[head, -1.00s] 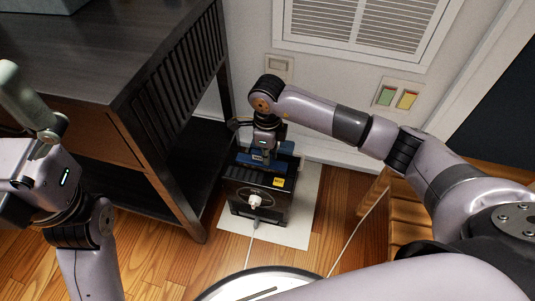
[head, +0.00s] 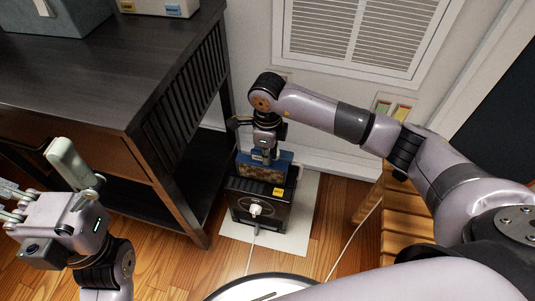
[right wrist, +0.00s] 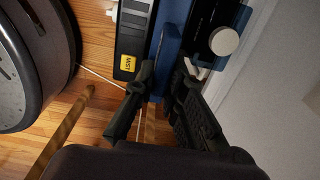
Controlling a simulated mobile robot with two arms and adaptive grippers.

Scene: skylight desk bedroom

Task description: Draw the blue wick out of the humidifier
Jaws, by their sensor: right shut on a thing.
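The humidifier (head: 262,215) is a black box with a yellow label and a white plug on its front. It stands on a pale mat (head: 298,222) beside the desk. My right gripper (head: 266,154) is above it, shut on the blue wick (head: 281,158). A tan, textured part of the wick shows below its blue top, above the humidifier's rim; whether its lower end is still inside is hidden. In the right wrist view the blue wick (right wrist: 167,48) runs between the fingers, beside the humidifier's "MIST" label (right wrist: 127,63). My left gripper (head: 48,182) is off to the left, fingers apart and empty.
The dark desk (head: 120,95) stands close on the left of the humidifier. The wall with a vent (head: 350,35) is behind. A wooden slatted piece (head: 405,210) is at right. A white cable (head: 352,240) crosses the floor, and a round white-rimmed object (head: 258,285) is in front.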

